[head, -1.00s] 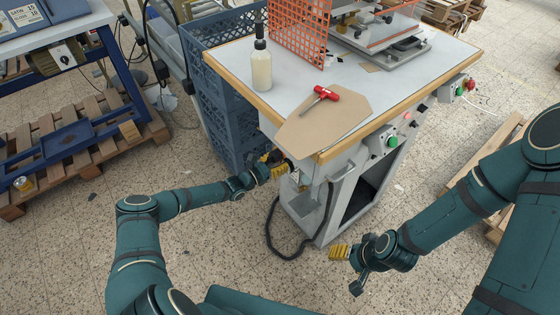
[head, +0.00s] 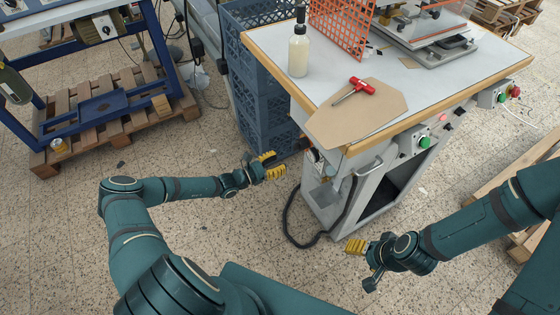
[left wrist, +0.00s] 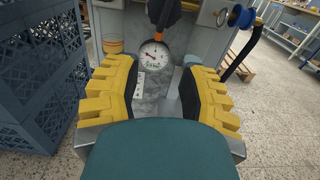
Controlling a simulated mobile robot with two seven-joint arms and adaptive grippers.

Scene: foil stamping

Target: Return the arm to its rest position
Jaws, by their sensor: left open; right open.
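My right gripper (head: 357,247) hangs over the floor to the right, open and empty, low in front of the stand.
The stand's top holds a white bottle (head: 298,55), a red-handled tool (head: 361,86) on a brown board (head: 330,125), and an orange mesh guard (head: 341,25). Blue crates (head: 262,100) stack at its left. A black cable (head: 290,222) loops on the floor. Open floor lies in front.

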